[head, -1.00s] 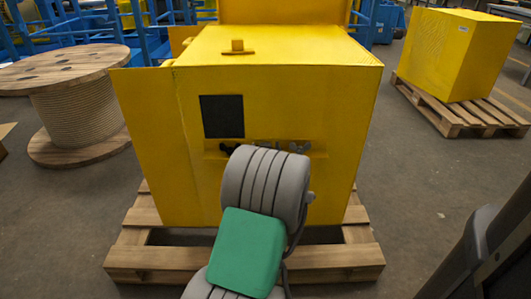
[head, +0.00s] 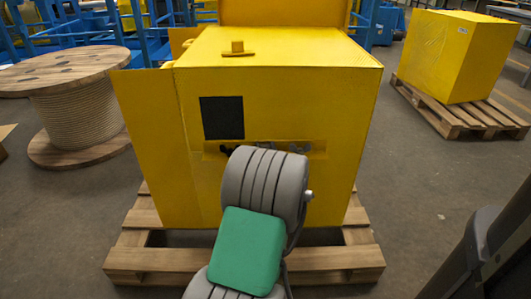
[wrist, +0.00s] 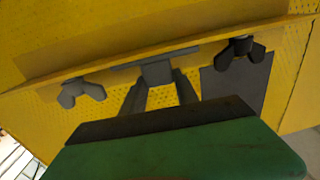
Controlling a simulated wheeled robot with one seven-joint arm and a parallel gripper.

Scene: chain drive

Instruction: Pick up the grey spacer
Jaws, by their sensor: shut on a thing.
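In the wrist view the grey spacer (wrist: 157,72) is a small block under a flat, wider grey plate, close to the yellow ledge. My gripper (wrist: 160,84) has its two dark fingers on either side of the block, shut on it. The spacer looks close to or touching the ledge; I cannot tell if it is clear of it. In the head view my grey and green arm covers the gripper, and I cannot make out the spacer surely.
Dark wing nuts, one on the left (wrist: 80,92) and one on the right (wrist: 241,50), flank the spacer along the ledge. A yellow cabinet (head: 300,100) stands on a wooden pallet (head: 330,262). A cable reel (head: 75,110) is at left; another yellow box (head: 455,55) stands at right.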

